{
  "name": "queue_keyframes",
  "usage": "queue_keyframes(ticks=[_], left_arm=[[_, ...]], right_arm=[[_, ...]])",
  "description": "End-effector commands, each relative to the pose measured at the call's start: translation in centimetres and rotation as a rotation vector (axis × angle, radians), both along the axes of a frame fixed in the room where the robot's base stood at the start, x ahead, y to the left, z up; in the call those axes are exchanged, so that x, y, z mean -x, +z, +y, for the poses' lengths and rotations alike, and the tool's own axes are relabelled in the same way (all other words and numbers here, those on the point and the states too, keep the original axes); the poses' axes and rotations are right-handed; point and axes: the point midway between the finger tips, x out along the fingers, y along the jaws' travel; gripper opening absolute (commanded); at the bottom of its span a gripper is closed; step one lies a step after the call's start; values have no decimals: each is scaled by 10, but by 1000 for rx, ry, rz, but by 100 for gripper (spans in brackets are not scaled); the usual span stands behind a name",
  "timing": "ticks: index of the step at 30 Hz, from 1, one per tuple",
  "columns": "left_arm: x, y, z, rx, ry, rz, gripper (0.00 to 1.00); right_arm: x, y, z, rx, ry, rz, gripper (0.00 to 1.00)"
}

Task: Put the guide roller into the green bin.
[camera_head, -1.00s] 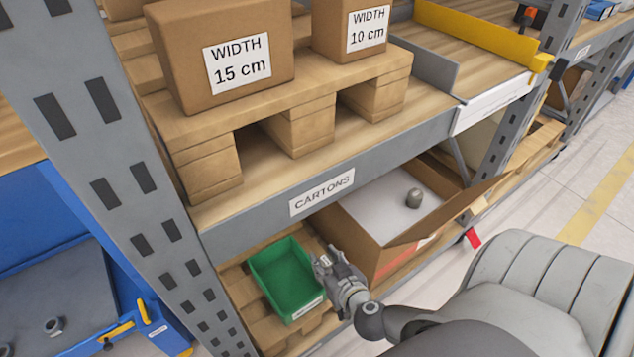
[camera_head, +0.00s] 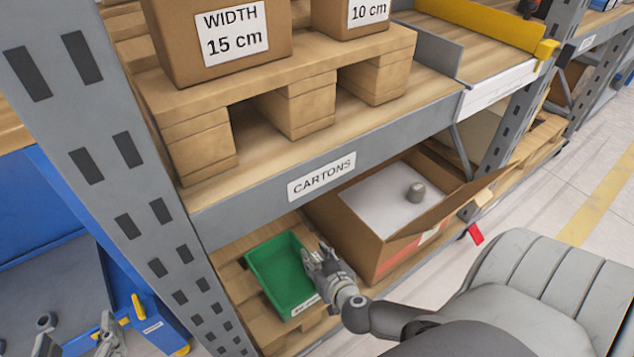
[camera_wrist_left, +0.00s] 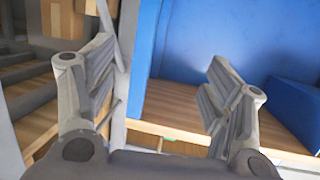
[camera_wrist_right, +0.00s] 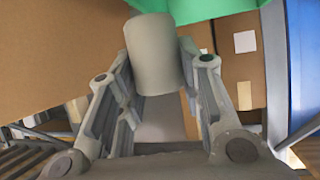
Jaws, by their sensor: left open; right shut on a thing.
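The green bin (camera_head: 262,268) stands on the lower shelf at the left of the open carton; its green also shows at the top of the right wrist view (camera_wrist_right: 196,10). My right gripper (camera_head: 314,262) is at the bin's right edge in the head view. It is shut on a plain grey cylinder, the guide roller (camera_wrist_right: 152,48), seen between its fingers in the right wrist view. The roller is hidden by the gripper in the head view. My left gripper (camera_wrist_left: 165,90) is open and empty, and its fingers show at the bottom left of the head view.
An open carton (camera_head: 335,218) with a similar grey piece (camera_head: 415,192) on its white inside stands right of the bin. The shelf beam (camera_head: 400,146) lies above. A grey upright (camera_head: 120,180) and blue structure (camera_head: 45,215) are at the left.

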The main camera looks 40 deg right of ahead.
Motion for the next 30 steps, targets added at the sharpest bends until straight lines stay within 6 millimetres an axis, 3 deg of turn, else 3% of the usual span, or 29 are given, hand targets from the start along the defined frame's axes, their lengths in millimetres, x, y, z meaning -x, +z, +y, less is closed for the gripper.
queue_keyframes(ticks=[9,15,29,30], left_arm=[[-10,56,-11,79,-20,-310,75],[-7,80,-14,110,-27,-427,75],[-7,82,-14,111,-27,-433,75],[-7,80,-14,109,-26,-426,75]], right_arm=[[0,-16,0,1,0,-1,8],[0,-20,0,1,0,-1,8],[0,-23,0,2,0,-1,8],[0,-24,0,0,0,0,36]])
